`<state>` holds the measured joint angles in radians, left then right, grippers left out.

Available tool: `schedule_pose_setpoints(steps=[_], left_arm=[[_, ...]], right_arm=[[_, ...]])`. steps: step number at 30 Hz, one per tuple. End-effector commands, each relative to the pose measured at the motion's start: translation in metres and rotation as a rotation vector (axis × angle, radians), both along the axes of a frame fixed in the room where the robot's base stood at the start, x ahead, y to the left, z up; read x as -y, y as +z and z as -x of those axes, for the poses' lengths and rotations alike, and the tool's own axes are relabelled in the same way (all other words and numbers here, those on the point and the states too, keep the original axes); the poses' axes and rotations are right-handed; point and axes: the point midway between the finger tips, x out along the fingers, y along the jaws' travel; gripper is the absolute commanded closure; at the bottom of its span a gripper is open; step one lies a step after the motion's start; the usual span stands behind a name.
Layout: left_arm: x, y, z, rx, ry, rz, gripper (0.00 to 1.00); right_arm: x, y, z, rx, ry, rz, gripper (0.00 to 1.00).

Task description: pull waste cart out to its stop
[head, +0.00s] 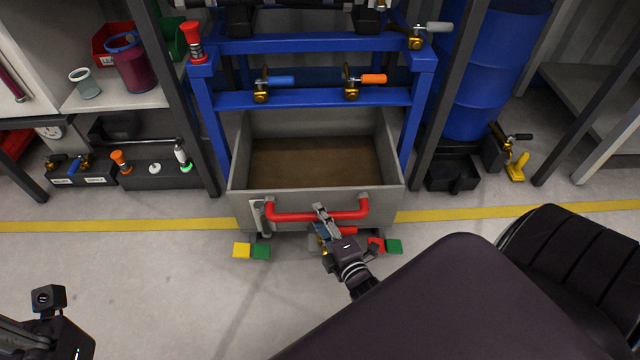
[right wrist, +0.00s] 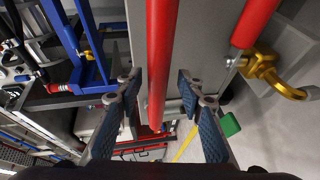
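The waste cart (head: 318,185) is a grey open bin with a brown floor, under a blue frame (head: 310,98). Its front wall carries a red bar handle (head: 290,216). In the head view my right gripper (head: 322,218) is at the middle of this handle. In the right wrist view the red handle bar (right wrist: 162,60) runs between my two fingers (right wrist: 160,85), which stand apart with narrow gaps beside the bar. No firm grip shows. Part of my left arm shows at the bottom left; its fingers are out of view.
A yellow floor line (head: 130,225) passes by the cart's front. Yellow and green blocks (head: 251,250) lie left of the cart front, red and green ones (head: 385,245) right. Dark posts flank the frame. A blue drum (head: 490,75) stands right. The floor in front is mostly clear.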

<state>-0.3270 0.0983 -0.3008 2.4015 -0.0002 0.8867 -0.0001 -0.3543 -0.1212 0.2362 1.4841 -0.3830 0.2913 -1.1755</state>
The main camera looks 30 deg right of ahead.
Motion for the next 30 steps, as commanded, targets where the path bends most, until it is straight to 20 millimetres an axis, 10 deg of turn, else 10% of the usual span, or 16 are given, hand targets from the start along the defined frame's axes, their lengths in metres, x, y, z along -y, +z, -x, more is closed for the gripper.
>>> schedule_pose_setpoints(steps=[16, 24, 27, 30], left_arm=[[0.000, 0.001, 0.000, 0.002, 0.001, 0.000, 1.00], [0.000, 0.002, 0.000, 0.002, 0.001, 0.000, 1.00], [0.000, 0.002, 0.000, 0.002, 0.001, 0.000, 1.00], [0.000, 0.001, 0.000, 0.002, 0.001, 0.000, 1.00]], right_arm=[[0.000, 0.062, -0.001, 0.014, 0.004, 0.005, 0.65], [0.000, 0.100, -0.003, 0.019, 0.004, 0.006, 0.30], [0.000, 0.104, -0.002, 0.014, 0.002, 0.005, 0.63], [0.000, 0.104, -0.001, 0.009, 0.002, 0.003, 0.65]])
